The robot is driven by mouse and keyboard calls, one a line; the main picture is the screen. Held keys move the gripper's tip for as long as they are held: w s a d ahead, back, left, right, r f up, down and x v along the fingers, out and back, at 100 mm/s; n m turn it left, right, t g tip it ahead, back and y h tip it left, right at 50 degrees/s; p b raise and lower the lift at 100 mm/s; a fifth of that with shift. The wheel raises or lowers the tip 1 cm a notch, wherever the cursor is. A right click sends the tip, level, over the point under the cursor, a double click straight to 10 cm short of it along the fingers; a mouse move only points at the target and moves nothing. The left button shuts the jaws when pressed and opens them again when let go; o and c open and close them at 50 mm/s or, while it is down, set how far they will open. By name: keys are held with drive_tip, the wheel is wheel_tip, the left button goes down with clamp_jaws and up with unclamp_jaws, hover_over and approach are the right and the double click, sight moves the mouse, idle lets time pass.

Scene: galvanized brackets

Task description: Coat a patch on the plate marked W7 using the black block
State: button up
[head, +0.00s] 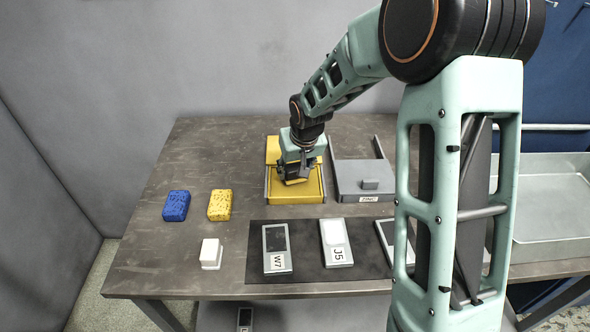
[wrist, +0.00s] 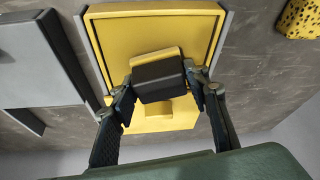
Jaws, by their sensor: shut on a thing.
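My gripper (head: 294,178) is over the yellow tray (head: 310,201). In the wrist view my gripper (wrist: 165,88) is shut on the black block (wrist: 160,78), one finger on each side. A yellow strip shows along the block's far edge; I cannot tell whether it belongs to the block. The block is over or in the open part of the tray, whose rim also shows in the wrist view (wrist: 152,10); contact is unclear. The plate marked W7 (head: 287,261) lies on the dark mat, front centre, with a dark patch on its face and the label below.
Plate J5 (head: 349,251), with a white patch, lies right of W7; another plate is partly behind my arm. A lidded grey box (head: 352,170) stands right of the tray. Blue (head: 176,205) and yellow (head: 219,204) sponges and a white block (head: 211,252) lie left.

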sight(295, 167)
drive_tip(key=shift+r+p, duration=1.7)
drive_tip(key=shift+r, duration=1.2)
drive_tip(key=shift+d, duration=0.1)
drive_tip(key=s+d+r+m+h+p, duration=0.1)
drive_tip(key=s+d+m+p, duration=0.2)
drive_tip(key=s+d, duration=0.8)
drive_tip(key=shift+s+d+r+p, duration=0.15)
drive_tip(key=shift+s+d+p, duration=0.1)
drive_tip(key=shift+s+p, duration=0.5)
